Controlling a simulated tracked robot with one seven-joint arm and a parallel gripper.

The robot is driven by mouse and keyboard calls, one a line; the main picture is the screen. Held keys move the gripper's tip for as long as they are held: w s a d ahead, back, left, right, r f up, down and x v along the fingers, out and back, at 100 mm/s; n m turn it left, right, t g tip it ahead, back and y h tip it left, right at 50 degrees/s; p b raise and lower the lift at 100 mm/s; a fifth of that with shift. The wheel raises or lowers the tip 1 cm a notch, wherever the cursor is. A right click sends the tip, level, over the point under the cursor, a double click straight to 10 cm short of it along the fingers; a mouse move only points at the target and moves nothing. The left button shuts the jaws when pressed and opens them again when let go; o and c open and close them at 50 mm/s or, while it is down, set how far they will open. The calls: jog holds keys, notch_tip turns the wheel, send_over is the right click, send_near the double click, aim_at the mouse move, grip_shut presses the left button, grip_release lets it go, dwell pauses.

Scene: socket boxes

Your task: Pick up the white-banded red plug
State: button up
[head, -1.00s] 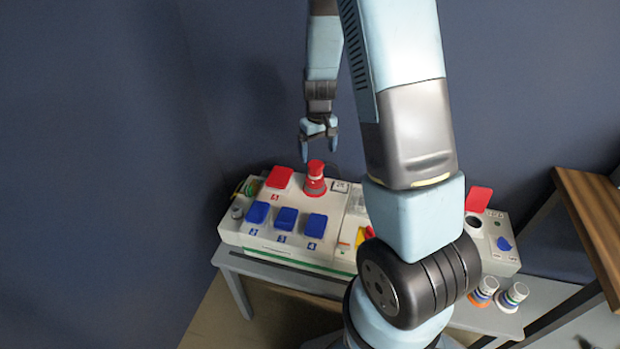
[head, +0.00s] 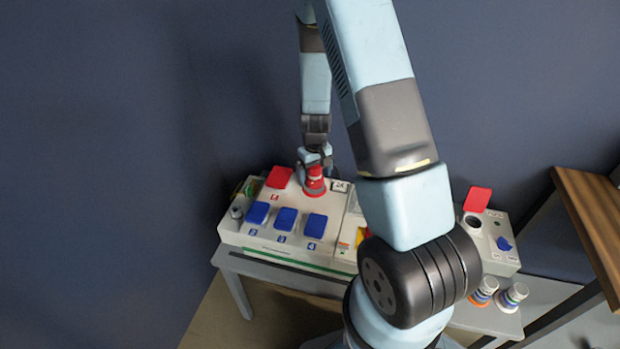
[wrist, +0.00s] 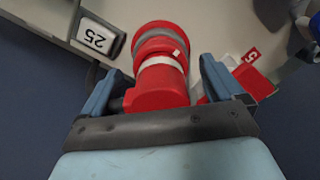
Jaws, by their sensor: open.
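The white-banded red plug (head: 314,186) stands in the white socket box (head: 262,229), at the back of its top face. In the wrist view the plug (wrist: 160,86) shows its red body, a white band and a grey ring. My gripper (head: 314,165) is lowered over the plug from above. In the wrist view my gripper (wrist: 158,80) is open, with one blue finger on each side of the plug. Gaps show between the fingers and the plug body. The plug's lower end in the socket is partly hidden.
A red lid (head: 279,177) stands left of the plug, and several blue lids, such as this one (head: 286,218), are in front. Two ringed plugs (head: 484,290) stand at the right. A wooden shelf (head: 592,215) is far right.

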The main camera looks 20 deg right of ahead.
jog(key=shift+f, duration=0.3)
jog(key=c, duration=1.2)
